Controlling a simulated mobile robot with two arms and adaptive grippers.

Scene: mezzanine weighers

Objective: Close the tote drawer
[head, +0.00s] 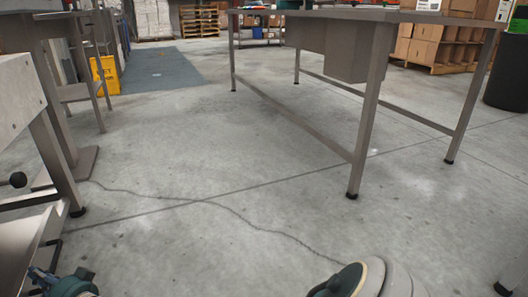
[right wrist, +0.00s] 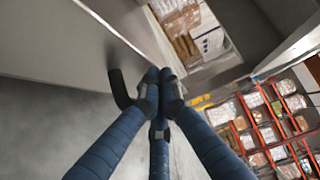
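The tote drawer (head: 22,238) shows as a grey metal tray at the lower left of the head view, standing out under a bench and cut off by the frame edge. Its black bent handle (head: 52,246) is on the right side, and it shows in the right wrist view (right wrist: 120,90) against a grey metal panel (right wrist: 60,40). My right gripper (head: 36,276) is at the lower left, close to the handle. In the right wrist view its blue fingers (right wrist: 158,78) meet at the tips, just right of the handle, with nothing visible between them. I cannot tell whether they touch it. My left gripper is out of view.
A yellow sign (head: 106,75) is at the back left.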

